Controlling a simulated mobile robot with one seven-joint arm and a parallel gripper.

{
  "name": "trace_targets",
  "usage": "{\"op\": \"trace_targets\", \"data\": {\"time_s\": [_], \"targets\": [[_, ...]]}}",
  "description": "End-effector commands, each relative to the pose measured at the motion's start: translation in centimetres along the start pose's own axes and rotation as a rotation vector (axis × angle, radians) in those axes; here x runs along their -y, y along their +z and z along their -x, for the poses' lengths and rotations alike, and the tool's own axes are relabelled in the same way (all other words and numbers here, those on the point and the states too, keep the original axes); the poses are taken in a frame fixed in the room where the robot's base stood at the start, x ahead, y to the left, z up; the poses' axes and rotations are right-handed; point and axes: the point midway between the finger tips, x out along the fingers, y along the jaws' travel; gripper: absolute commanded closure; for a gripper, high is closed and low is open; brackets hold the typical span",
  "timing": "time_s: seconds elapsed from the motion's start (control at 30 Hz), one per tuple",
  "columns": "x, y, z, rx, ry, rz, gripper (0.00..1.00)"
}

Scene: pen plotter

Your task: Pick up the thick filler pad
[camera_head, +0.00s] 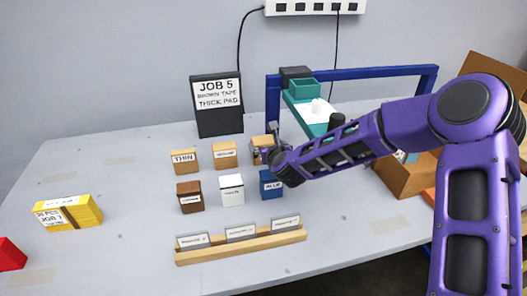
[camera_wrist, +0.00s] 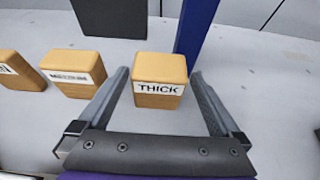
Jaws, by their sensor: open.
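The thick filler pad (camera_wrist: 160,69) is a tan wooden-looking block labelled THICK, standing upright on the table. In the wrist view it sits between the two fingers, near their tips. My gripper (camera_wrist: 160,80) is open and empty, with one finger on each side of the block; I cannot tell whether either finger touches it. In the head view the thick pad (camera_head: 259,143) shows at the right end of the back row, partly hidden by my gripper (camera_head: 274,139). The job sign (camera_head: 217,105) stands behind and reads JOB 5, brown tape, thick pad.
The medium block (camera_head: 225,155) and thin block (camera_head: 185,161) stand left of it. Brown (camera_head: 190,197), white (camera_head: 231,190) and blue (camera_head: 270,184) blocks stand in front. A blue-framed plotter (camera_head: 360,72) stands behind right.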

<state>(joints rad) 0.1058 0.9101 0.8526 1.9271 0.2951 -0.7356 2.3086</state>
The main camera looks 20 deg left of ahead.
Motion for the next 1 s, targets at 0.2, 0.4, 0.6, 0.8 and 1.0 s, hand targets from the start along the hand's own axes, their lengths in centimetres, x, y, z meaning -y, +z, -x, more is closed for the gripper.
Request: {"op": "trace_targets", "data": {"time_s": [0.2,0.4,0.6,0.8,1.0], "targets": [[0.0,0.0,-2.0,0.000,0.000,-0.001,0.00],[0.0,0.0,-2.0,0.000,0.000,0.000,0.00],[0.0,0.0,-2.0,0.000,0.000,0.000,0.32],[0.0,0.1,-2.0,0.001,0.000,0.000,0.64],[0.0,0.1,-1.9,0.001,0.000,0.000,0.64]]}}
